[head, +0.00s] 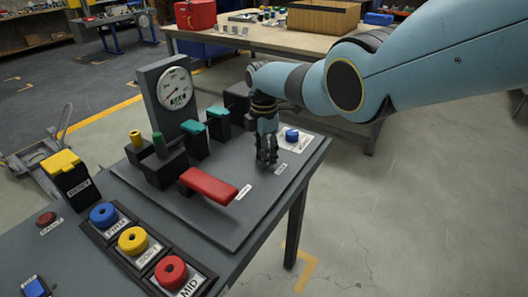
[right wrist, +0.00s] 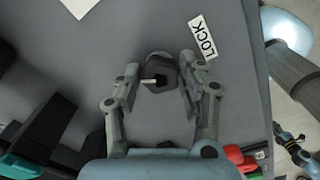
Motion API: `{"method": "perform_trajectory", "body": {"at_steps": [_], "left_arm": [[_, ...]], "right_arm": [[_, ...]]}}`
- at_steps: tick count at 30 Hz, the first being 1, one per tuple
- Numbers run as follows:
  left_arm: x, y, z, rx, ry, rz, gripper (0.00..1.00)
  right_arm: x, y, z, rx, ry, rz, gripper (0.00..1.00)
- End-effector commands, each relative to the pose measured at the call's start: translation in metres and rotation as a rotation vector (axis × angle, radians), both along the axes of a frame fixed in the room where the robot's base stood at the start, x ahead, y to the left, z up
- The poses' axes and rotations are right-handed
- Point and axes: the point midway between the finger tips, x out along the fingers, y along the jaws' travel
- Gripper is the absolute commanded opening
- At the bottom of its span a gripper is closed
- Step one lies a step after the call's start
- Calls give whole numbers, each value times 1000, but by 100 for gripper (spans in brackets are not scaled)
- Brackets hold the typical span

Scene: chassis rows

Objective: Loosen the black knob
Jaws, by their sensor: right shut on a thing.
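The black knob (right wrist: 163,80) shows in the right wrist view as a dark, lobed knob with a light pin-like mark on it. It sits on the grey panel beside a white LOCK label (right wrist: 204,37). My right gripper (right wrist: 161,78) has one finger on each side of the knob and is shut on it. In the head view my right gripper (head: 267,152) points down at the right part of the panel (head: 225,225), and its fingers hide the knob. My left gripper is not in view.
A red lever (head: 208,186) lies left of the gripper. Teal-topped switches (head: 193,130) and a round gauge (head: 176,88) stand behind it. A blue button (head: 292,135) sits close on the right. Blue, yellow and red ring buttons (head: 133,240) line the front left.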

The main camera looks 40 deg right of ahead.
Motion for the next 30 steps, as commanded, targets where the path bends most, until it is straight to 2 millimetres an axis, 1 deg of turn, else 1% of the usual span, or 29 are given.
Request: {"method": "perform_trajectory", "body": {"at_steps": [1, 11, 12, 17, 18, 26, 30], "left_arm": [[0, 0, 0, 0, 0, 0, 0], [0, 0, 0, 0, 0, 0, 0], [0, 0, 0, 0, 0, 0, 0], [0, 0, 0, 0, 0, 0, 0], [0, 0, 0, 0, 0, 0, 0], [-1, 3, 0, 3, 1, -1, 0], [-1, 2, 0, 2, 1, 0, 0]], "right_arm": [[-3, 2, -4, 2, 8, 4, 8], [-4, 2, -5, 3, 9, 6, 8], [-4, 2, -5, 3, 9, 6, 41], [-3, 1, -4, 3, 7, 5, 62], [-3, 1, -3, 2, 6, 5, 63], [-1, 1, -1, 1, 3, 5, 63], [0, 0, 7, 1, 1, 4, 63]]}}
